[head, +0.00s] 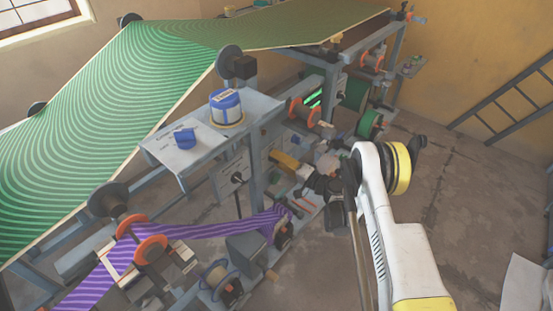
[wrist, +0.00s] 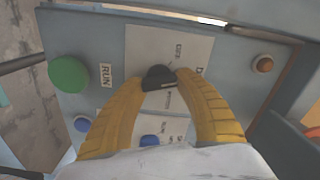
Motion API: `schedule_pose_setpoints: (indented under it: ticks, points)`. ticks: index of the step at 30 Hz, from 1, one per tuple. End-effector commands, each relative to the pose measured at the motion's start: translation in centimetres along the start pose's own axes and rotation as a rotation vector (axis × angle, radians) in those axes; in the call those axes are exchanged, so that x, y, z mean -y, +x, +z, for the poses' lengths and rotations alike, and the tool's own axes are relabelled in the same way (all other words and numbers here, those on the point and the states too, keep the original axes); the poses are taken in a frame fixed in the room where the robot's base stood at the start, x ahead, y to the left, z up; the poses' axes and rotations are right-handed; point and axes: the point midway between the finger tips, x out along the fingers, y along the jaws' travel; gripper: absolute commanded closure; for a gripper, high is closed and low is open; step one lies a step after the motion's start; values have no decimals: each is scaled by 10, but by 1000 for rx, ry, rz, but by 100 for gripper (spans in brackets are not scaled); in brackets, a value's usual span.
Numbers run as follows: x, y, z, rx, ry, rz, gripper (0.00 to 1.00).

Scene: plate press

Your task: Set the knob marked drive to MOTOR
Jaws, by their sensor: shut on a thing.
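In the wrist view a black knob (wrist: 158,74) sits on a pale label plate (wrist: 140,42) on a grey-blue panel. Small print stands around it; a word like OFF shows above right and a word starting with D at its right. Print below is too small to read surely. My gripper (wrist: 162,82) has its two yellow fingers shut on the knob, one on each side. The knob's front face is partly covered, and I cannot tell surely where it points. In the head view the knob and my fingertips cannot be made out.
A green button (wrist: 69,74) marked RUN is left of the knob, an orange button (wrist: 262,64) at the right. Blue buttons (wrist: 149,141) sit low, close to my fingers. In the head view a press frame (head: 260,103) with a green striped web (head: 110,80) stands left.

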Motion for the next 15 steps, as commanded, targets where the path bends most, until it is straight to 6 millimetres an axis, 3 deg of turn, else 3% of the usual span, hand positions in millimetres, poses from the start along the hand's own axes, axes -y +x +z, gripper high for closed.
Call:
schedule_pose_setpoints:
  ticks: [15]
  points:
    - [-2,1,0,0,490,-1,91]
